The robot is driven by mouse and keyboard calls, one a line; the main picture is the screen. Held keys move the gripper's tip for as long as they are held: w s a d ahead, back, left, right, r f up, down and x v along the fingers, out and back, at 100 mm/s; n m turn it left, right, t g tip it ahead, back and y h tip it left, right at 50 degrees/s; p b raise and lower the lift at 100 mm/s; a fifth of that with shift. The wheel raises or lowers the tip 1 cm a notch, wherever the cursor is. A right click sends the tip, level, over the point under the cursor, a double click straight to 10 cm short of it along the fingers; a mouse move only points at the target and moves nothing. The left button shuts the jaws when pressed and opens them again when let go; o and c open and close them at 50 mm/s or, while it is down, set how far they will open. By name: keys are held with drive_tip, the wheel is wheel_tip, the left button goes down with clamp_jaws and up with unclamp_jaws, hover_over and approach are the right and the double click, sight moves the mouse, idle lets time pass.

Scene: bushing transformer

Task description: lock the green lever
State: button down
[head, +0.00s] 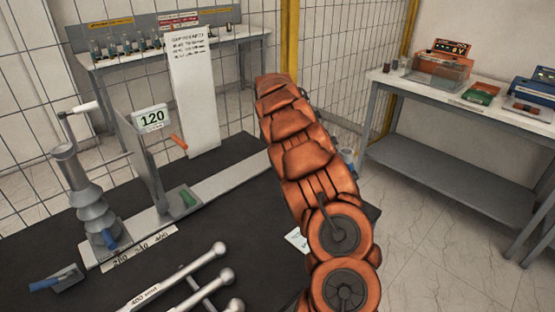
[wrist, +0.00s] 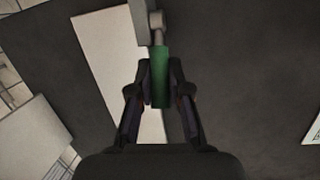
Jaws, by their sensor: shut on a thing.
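The green lever (wrist: 160,76) shows in the wrist view as a short green handle on a round grey joint, below a grey bar (wrist: 142,20). My gripper (wrist: 159,84) has one dark finger on each side of the handle and is closed on it. The handle's lower end sticks out a little between the fingers. A pale strip (wrist: 112,65) lies left of the lever on the dark mat. In the head view the gripper and this lever cannot be made out; the middle of that view is covered.
A small green piece (head: 188,199) sits at the post's foot. Grey rods (head: 190,270) lie in front.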

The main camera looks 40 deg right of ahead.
drive_tip(key=shift+a+f+h+b, duration=0.25)
drive_tip(key=shift+f+h+b, duration=0.35)
drive_tip(key=shift+b, duration=0.4)
drive_tip(key=shift+a+f+h+b, duration=0.15)
drive_tip(key=shift+a+h+b, duration=0.05)
drive_tip(key=shift+h+b, duration=0.7)
drive_tip(key=shift+f+h, duration=0.1)
drive_tip(key=shift+h, duration=0.2)
drive_tip(key=c, duration=1.1)
unclamp_jaws()
drive_tip(key=v, duration=1.2)
